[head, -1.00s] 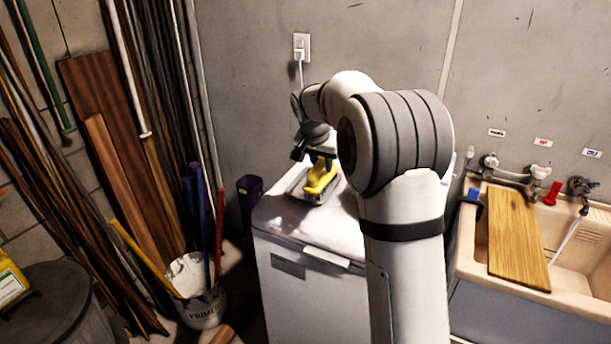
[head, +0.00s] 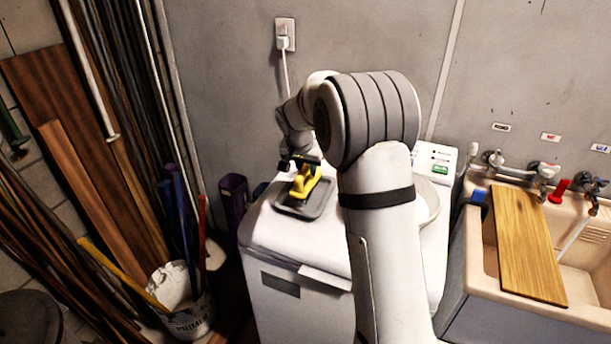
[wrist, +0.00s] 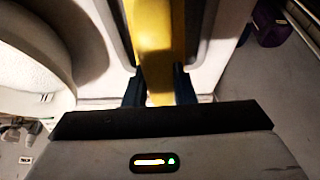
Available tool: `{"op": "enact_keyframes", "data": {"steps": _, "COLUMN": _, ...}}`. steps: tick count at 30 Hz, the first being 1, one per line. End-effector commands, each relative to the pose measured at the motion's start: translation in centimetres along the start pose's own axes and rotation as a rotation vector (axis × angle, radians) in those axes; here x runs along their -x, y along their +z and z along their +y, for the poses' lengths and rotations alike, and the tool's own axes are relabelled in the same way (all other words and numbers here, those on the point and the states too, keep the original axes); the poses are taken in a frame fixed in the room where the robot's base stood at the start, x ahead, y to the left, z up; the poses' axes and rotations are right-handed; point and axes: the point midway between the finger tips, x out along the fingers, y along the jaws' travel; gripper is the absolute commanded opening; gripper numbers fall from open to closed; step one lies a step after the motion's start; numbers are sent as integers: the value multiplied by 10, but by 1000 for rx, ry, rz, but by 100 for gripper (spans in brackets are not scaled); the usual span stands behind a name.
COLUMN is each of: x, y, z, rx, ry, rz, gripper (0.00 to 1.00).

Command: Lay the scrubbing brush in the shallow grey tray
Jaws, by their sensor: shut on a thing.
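The yellow scrubbing brush (head: 305,184) is held by my gripper (head: 300,164) over the shallow grey tray (head: 318,212). The tray lies on the white top of a washing machine. In the wrist view the yellow brush (wrist: 156,45) runs up from between the two dark fingers of my gripper (wrist: 158,88), which are shut on it. The brush looks within the tray's outline, but I cannot tell whether its underside touches the tray floor. The gripper hides part of the brush's upper side.
The white machine (head: 270,238) has clear lid space in front of the tray. A round white lid or bowl shape (head: 428,203) is to the right. A purple container (head: 233,196) stands behind left. A sink (head: 485,255) with a wooden board (head: 525,240) is at right.

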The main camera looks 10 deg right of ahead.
Motion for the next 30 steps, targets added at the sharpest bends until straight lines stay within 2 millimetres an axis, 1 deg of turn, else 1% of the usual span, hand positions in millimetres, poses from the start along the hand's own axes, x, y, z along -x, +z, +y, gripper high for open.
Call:
{"op": "enact_keyframes", "data": {"steps": 3, "x": -15, "y": 8, "z": -2, "rx": 4, "ry": 0, "rz": -3, "gripper": 2}}
{"op": "enact_keyframes", "data": {"steps": 6, "x": -26, "y": 12, "z": -2, "rx": 4, "ry": -1, "rz": -1, "gripper": 2}}
{"op": "enact_keyframes", "data": {"steps": 16, "x": -30, "y": 14, "z": -3, "rx": 5, "ry": -3, "rz": 0, "gripper": 2}}
{"op": "enact_keyframes", "data": {"steps": 17, "x": -29, "y": 14, "z": -3, "rx": 5, "ry": -3, "rz": 0, "gripper": 25}}
{"op": "enact_keyframes", "data": {"steps": 18, "x": -28, "y": 14, "z": -3, "rx": 5, "ry": -2, "rz": 0, "gripper": 28}}
{"op": "enact_keyframes", "data": {"steps": 24, "x": -28, "y": 14, "z": -3, "rx": 5, "ry": -3, "rz": 0, "gripper": 45}}
{"op": "enact_keyframes", "data": {"steps": 30, "x": -28, "y": 14, "z": -4, "rx": 5, "ry": -3, "rz": -1, "gripper": 45}}
